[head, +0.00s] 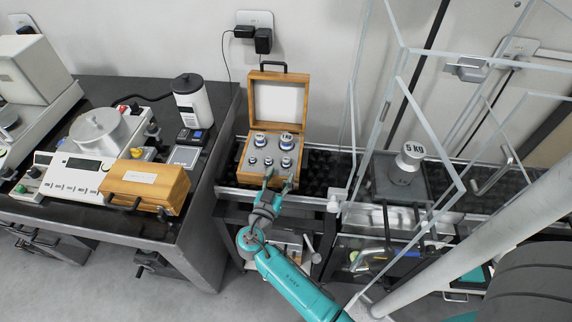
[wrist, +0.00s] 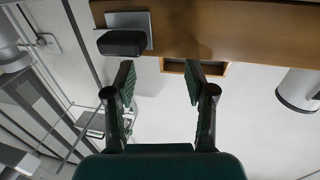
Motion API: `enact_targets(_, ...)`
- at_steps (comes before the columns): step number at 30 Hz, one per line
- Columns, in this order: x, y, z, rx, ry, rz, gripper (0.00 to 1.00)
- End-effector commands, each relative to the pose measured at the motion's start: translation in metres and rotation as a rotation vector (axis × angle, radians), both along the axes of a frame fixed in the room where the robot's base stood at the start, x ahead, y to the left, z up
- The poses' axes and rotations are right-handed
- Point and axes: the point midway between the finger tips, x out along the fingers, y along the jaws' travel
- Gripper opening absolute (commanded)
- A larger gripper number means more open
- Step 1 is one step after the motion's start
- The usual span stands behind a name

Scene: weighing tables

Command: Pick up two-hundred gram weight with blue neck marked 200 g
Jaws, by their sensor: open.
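The open wooden case (head: 242,178) stands on the dark bench with its lid up, and several silver weights with blue necks sit in its grey insert. Two larger weights (head: 260,139) are in the back row. Smaller weights (head: 268,161) are in the front row; their marks are too small to read, so I cannot tell which is the 200 g one. My gripper (head: 279,178) is at the front edge of the case, close to the front row. In the wrist view my gripper (wrist: 160,82) is open with nothing between its fingers; no weight is recognisable there.
Glass panels (head: 350,150) and a 5 kg weight (head: 405,163) stand to the right. A closed wooden case (head: 145,186) and a balance (head: 85,175) are on the left table. The wrist view shows a wooden surface (wrist: 230,30) with a black fitting (wrist: 121,43) beyond the fingers.

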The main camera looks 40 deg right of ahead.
Motion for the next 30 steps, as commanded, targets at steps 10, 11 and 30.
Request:
enact_targets(10,0.018,-0.028,-0.001,0.001,0.000,-0.002,0.55)
enact_targets(11,0.020,-0.032,-0.001,0.001,0.000,-0.003,0.55)
enact_targets(30,0.030,-0.051,-0.002,0.000,0.001,0.001,0.12)
